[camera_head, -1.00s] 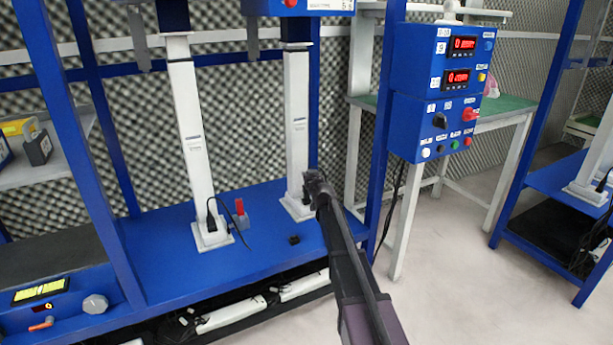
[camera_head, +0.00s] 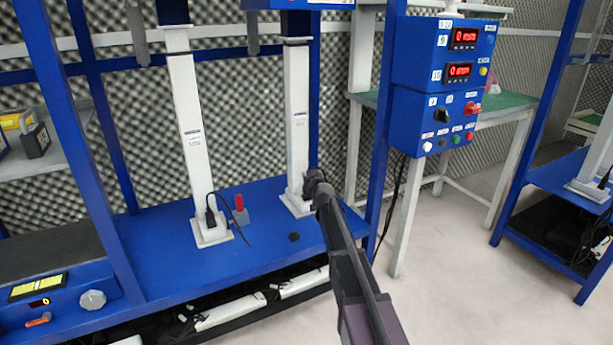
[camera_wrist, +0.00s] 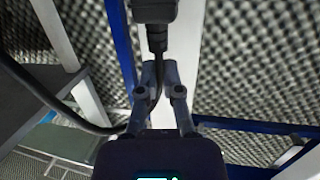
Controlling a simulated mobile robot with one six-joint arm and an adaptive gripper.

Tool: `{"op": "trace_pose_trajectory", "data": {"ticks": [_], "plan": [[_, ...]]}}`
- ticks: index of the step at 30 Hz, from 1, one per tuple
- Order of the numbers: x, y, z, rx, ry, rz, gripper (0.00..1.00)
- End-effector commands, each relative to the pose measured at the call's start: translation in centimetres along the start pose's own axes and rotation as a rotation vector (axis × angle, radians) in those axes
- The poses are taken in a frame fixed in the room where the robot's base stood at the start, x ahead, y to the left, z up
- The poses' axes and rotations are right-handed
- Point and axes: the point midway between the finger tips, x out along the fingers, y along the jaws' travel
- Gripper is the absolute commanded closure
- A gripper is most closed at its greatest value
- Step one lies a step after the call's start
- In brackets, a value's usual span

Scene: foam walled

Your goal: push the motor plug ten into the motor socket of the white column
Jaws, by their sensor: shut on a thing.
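The white column (camera_head: 297,120) stands upright on the blue bench at the centre, with a square foot. My gripper (camera_head: 311,178) is at its lower right side, close to the foot. In the wrist view my gripper (camera_wrist: 159,72) is shut on the neck of the black motor plug (camera_wrist: 154,12), whose body extends past the fingertips to the top edge. Its black cable (camera_wrist: 70,121) runs back between the fingers and curves left. The white column also fills a strip behind the plug (camera_wrist: 187,55). I cannot make out the socket, or whether the plug touches it.
A second white column (camera_head: 190,120) stands to the left, with a black plug (camera_head: 211,217) and cable at its foot. A red-topped grey block (camera_head: 240,211) and a small black piece (camera_head: 294,237) lie on the blue bench (camera_head: 265,260). A blue control box (camera_head: 440,85) is at the right.

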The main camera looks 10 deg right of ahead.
Motion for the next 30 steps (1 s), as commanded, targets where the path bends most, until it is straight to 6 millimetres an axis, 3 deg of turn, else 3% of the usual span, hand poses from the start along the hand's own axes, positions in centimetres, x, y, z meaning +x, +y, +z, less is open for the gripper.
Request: {"op": "trace_pose_trajectory", "data": {"ticks": [9,10,12,13,14,30], "plan": [[0.10,0.01,0.63,0.000,0.000,0.000,1.00],[0.08,0.01,0.53,0.000,0.000,0.000,0.84],[0.08,0.01,0.51,0.000,0.000,0.000,0.63],[0.08,0.01,0.51,0.000,0.000,0.000,0.54],[0.08,0.01,0.51,0.000,0.000,0.000,0.51],[0.02,0.00,0.10,0.000,0.000,0.000,0.51]]}}
